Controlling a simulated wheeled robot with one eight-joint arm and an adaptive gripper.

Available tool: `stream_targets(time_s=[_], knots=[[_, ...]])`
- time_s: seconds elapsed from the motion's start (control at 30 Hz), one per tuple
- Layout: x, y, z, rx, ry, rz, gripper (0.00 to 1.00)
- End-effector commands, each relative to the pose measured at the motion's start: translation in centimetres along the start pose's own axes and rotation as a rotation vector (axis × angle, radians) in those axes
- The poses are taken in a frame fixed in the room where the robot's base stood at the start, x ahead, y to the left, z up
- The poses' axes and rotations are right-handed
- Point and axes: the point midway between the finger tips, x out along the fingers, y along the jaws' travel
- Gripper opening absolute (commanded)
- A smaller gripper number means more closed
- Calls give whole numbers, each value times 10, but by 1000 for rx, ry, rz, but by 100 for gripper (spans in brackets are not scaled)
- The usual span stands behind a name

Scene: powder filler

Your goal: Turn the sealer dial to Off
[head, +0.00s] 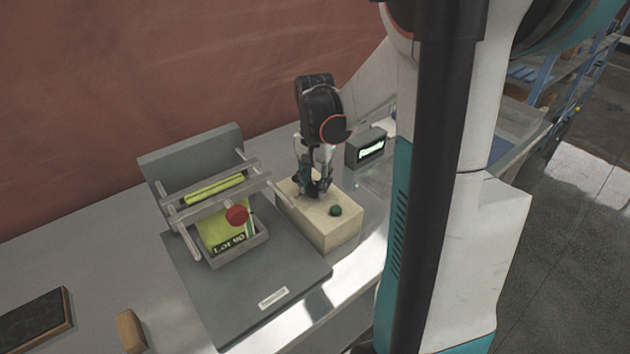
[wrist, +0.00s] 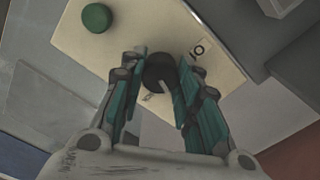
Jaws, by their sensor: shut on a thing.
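The sealer dial (wrist: 160,73) is a black round knob on top of a cream control box (head: 339,236). In the wrist view it sits between the tips of my gripper (wrist: 160,85), which is shut on it. A pale pointer shows on the dial, towards its lower right. A small label with dark marks lies beside the dial on the right, and another small mark lies below it. In the head view my gripper (head: 316,186) reaches down onto the box top and hides the dial.
A green button (head: 336,211) is on the same box, near the dial. The grey sealer (head: 215,200) with rails, a red knob (head: 237,215) and a yellow-green bag (head: 215,236) stands to the left. A small lit display (head: 371,148) stands behind to the right.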

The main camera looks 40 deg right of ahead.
Motion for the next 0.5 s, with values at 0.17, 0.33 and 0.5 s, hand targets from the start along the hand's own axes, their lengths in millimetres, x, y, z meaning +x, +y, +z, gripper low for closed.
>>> stream_targets(time_s=[0.17,0.33,0.5], knots=[[0,0,0,-168,0,0,6],[0,0,0,-329,0,0,6],[0,0,0,-491,0,0,6]])
